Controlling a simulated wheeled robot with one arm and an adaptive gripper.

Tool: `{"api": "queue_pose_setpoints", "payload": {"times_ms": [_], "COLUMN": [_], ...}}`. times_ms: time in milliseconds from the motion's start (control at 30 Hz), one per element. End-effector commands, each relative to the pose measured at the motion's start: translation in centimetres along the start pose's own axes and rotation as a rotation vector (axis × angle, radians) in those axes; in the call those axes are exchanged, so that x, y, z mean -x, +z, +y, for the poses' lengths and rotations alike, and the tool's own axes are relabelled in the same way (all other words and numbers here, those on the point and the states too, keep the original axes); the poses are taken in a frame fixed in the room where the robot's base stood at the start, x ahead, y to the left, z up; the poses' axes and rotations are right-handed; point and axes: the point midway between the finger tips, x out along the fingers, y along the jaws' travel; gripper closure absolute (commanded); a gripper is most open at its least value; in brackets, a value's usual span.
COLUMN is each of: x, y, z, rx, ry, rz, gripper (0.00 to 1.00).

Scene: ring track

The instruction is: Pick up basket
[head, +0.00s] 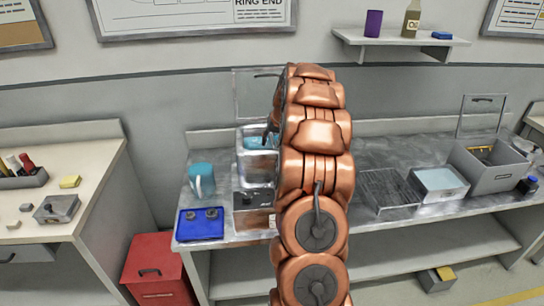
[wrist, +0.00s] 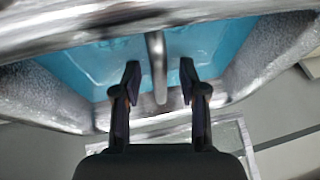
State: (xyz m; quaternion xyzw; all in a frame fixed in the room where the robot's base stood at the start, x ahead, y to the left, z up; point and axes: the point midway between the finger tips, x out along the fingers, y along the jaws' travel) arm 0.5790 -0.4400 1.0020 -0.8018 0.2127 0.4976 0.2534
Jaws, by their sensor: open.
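My gripper (wrist: 160,72) is open in the wrist view, its two dark fingers pointing at a metal tank with blue liquid (wrist: 95,62). A grey metal bar, which looks like a handle (wrist: 157,60), stands between the fingers, with a gap on each side. I cannot tell whether it belongs to the basket; no basket body shows in this view. In the head view the tank (head: 256,165) stands on the bench, partly hidden by my copper arm. A wire-mesh basket or rack (head: 388,190) lies on the bench right of my arm.
A blue mug (head: 201,180) and a blue tray (head: 200,225) stand left of the tank. A light-blue-topped box (head: 438,184) and a grey bin (head: 490,168) are to the right. A red cabinet (head: 157,270) stands on the floor. A wall shelf (head: 400,39) hangs above.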

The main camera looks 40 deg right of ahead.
Motion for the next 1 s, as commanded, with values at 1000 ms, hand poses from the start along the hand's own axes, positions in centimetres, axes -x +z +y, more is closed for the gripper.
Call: {"api": "queue_pose_setpoints", "payload": {"times_ms": [1000], "x": [-0.45], "y": [0.23], "z": [0.08], "rx": [-0.001], "ry": [-0.001], "rz": [-0.001], "gripper": [0.61]}}
